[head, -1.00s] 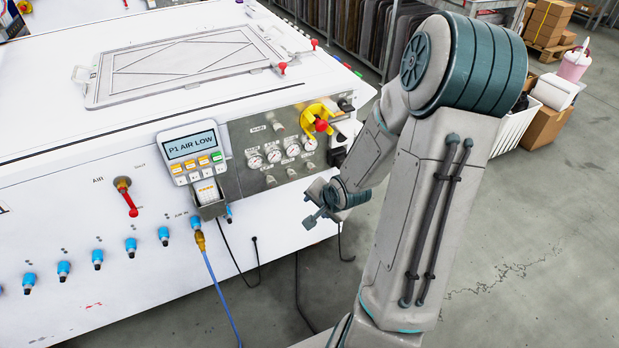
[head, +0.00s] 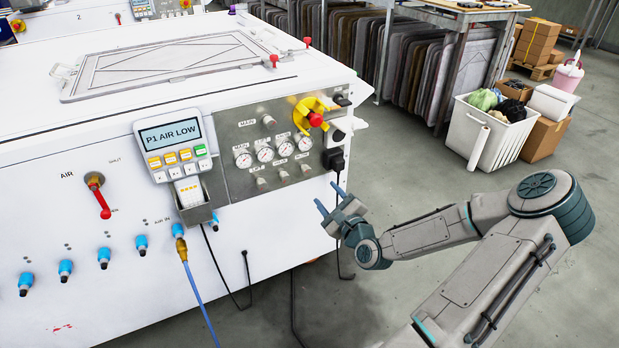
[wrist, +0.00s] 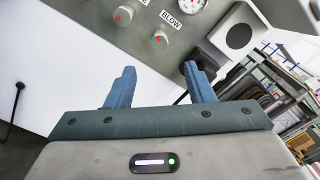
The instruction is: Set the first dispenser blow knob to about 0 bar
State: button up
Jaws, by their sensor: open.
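The control panel (head: 235,185) is on the near machine's front, with a row of gauges above small knobs. In the wrist view, a knob (wrist: 161,39) with a red mark sits next to the label BLOW, below a gauge (wrist: 190,6). Another knob (wrist: 122,15) with a red mark is to its left. In the head view the rightmost small knob (head: 306,169) appears to be the BLOW one; its label is too small to read. My gripper (head: 330,198) is open and empty, below and right of the panel. In the wrist view, its blue fingers (wrist: 159,70) stand apart below the BLOW knob, not touching it.
A display box (head: 172,142) reads "P1 AIR LOW". A yellow and red switch (head: 315,118) and a black plug (head: 334,159) are at the panel's right. A red lever (head: 102,202) is to the left. Cables hang below. Floor at right is clear up to a white basket (head: 490,135).

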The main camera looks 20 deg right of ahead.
aim_at(308, 173)
jog(key=w+b, duration=0.1)
jog(key=w, duration=0.3)
jog(key=w+b, duration=0.1)
jog(key=w, duration=0.2)
jog(key=w+b, duration=0.1)
jog(key=w, duration=0.3)
jog(key=shift+w+a, duration=0.25)
jog(key=shift+w, duration=0.05)
jog(key=c, duration=1)
